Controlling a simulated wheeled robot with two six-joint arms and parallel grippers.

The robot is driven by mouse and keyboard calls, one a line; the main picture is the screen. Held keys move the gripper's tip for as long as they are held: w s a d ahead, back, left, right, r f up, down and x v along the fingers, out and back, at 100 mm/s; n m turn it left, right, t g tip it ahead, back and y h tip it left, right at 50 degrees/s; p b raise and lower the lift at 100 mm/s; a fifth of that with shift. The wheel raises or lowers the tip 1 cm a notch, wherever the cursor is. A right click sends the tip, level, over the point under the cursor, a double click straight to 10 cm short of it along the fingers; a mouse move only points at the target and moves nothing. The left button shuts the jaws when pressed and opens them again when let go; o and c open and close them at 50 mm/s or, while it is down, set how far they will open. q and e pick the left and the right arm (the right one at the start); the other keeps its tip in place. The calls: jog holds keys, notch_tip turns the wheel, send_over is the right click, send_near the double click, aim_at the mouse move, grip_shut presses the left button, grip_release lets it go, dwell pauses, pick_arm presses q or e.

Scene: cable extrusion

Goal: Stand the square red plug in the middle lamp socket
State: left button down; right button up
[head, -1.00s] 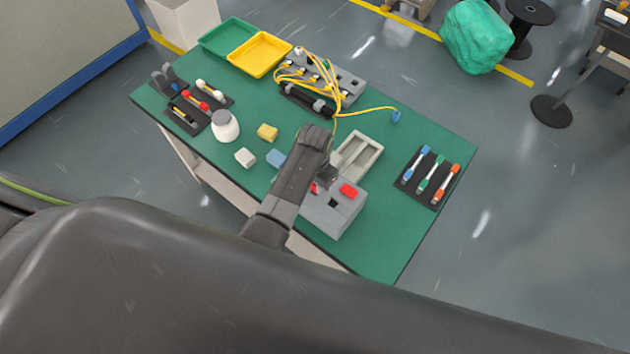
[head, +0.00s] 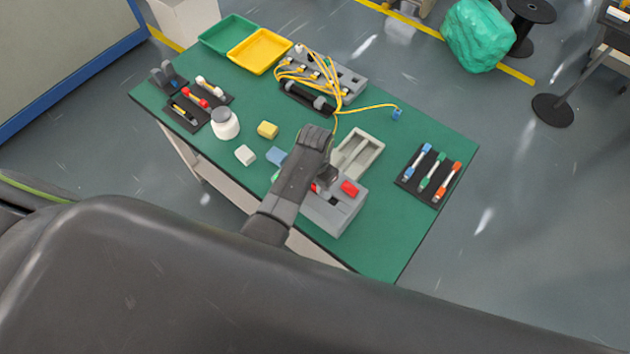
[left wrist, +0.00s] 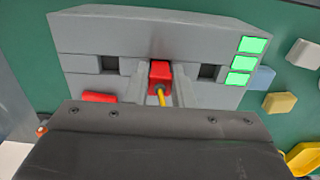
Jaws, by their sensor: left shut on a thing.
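The grey lamp box (head: 340,222) stands on the green table, partly hidden by my left arm. In the left wrist view the box (left wrist: 130,35) has dark square sockets to the left (left wrist: 109,64) and right (left wrist: 209,72) of the middle position. My left gripper (left wrist: 161,88) is shut on the square red plug (left wrist: 160,70), with a yellow cable coming out of it. The plug is at the middle position and covers that socket; how deep it sits cannot be told. Several green lamps (left wrist: 243,63) glow on the box's right side. My right gripper is not in view.
A grey tray (head: 372,148), blue block (head: 276,156), white block (head: 245,155) and yellow block (head: 267,130) are near. The yellow cable (head: 365,108) loops at the back.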

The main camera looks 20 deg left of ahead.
pick_arm(q)
jog(key=shift+f, duration=0.4)
jog(key=shift+s+f+b, duration=0.2)
jog(key=shift+s+b, duration=0.05)
jog(key=shift+b, duration=0.05)
